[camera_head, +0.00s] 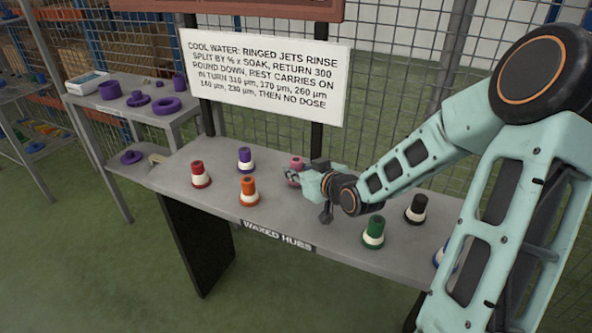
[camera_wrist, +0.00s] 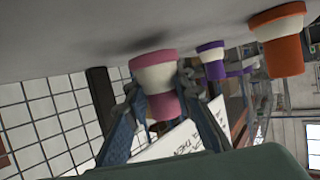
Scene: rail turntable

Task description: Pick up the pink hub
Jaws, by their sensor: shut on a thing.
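The pink hub (camera_head: 295,165) stands on the grey table labelled "WAXED HUBS" (camera_head: 278,236), at its back middle, partly hidden behind my gripper (camera_head: 292,177). In the wrist view the pink hub (camera_wrist: 154,72) has a pink base, a white band and a pink top. My gripper (camera_wrist: 158,78) is shut on it, one finger on each side around the white band. The hub's base appears at or very near the tabletop; I cannot tell whether it is lifted.
Red (camera_head: 201,175), purple (camera_head: 245,160) and orange (camera_head: 248,191) hubs stand left of my gripper. Green (camera_head: 373,232) and black (camera_head: 416,209) hubs stand to its right, with a blue one partly behind my arm. A white sign (camera_head: 264,75) rises behind the table.

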